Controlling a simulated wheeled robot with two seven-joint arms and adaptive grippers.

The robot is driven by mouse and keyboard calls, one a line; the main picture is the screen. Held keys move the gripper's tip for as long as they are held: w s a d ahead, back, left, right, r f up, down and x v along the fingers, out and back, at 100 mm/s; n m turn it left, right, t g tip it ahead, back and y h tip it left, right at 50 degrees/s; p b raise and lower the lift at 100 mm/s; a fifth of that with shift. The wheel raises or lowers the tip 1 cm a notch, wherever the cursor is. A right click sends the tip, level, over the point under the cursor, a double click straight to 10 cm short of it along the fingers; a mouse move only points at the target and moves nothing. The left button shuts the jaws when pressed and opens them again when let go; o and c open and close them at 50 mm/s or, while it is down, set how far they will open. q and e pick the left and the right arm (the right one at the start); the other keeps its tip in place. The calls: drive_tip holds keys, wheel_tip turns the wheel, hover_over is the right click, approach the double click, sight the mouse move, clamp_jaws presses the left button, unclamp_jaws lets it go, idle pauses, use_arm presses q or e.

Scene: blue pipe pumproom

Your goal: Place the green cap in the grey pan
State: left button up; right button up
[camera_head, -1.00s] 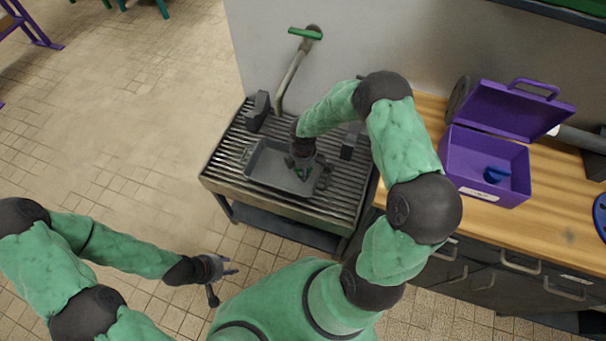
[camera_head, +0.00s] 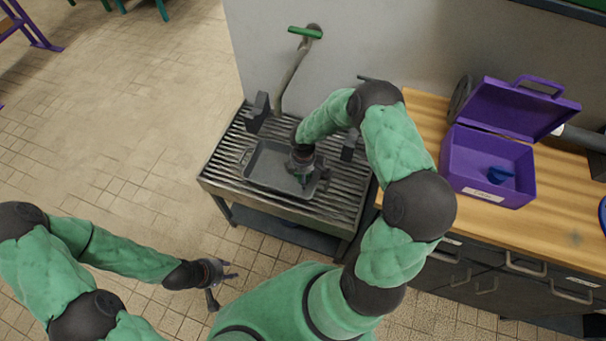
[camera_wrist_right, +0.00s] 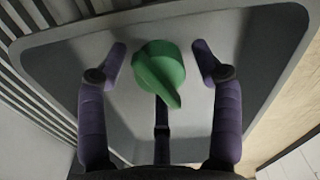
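The green cap (camera_wrist_right: 160,72) shows in the right wrist view between the spread fingers of my right gripper (camera_wrist_right: 162,55), with gaps on both sides. The floor of the grey pan (camera_wrist_right: 110,130) is behind it; I cannot tell whether the cap touches it. In the head view the grey pan (camera_head: 262,174) sits on the slatted grill bench, and my right gripper (camera_head: 303,180) points down into its right part. The cap is mostly hidden there by the gripper. My left gripper (camera_head: 230,283) is open and empty, low over the tiled floor.
The slatted bench (camera_head: 225,166) has dark upright blocks (camera_head: 258,110) at the back and a green-handled pipe (camera_head: 305,33) on the wall behind. A purple open box (camera_head: 488,165) with a blue item (camera_head: 499,174) stands on the wooden counter (camera_head: 560,215) at right.

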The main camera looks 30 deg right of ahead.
drive_tip(key=shift+r, duration=0.1)
drive_tip(key=shift+r, duration=0.25)
wheel_tip(320, 180, up, 12)
drive_tip(key=f+p, duration=0.1)
drive_tip(key=p, duration=0.4)
drive_tip(key=s+a+f+m+y, duration=0.2)
drive_tip(key=s+a+f+m, duration=0.2)
drive_tip(key=s+a+m, duration=0.3)
drive_tip(key=s+a+f+m+y, duration=0.2)
drive_tip(key=s+a+f+m, duration=0.3)
drive_tip(key=s+a+m, duration=0.3)
drive_tip(key=s+a, duration=0.2)
drive_tip(key=a, duration=0.1)
drive_tip(key=shift+f, duration=0.25)
drive_tip(key=c, duration=0.5)
drive_tip(key=shift+c, duration=0.2)
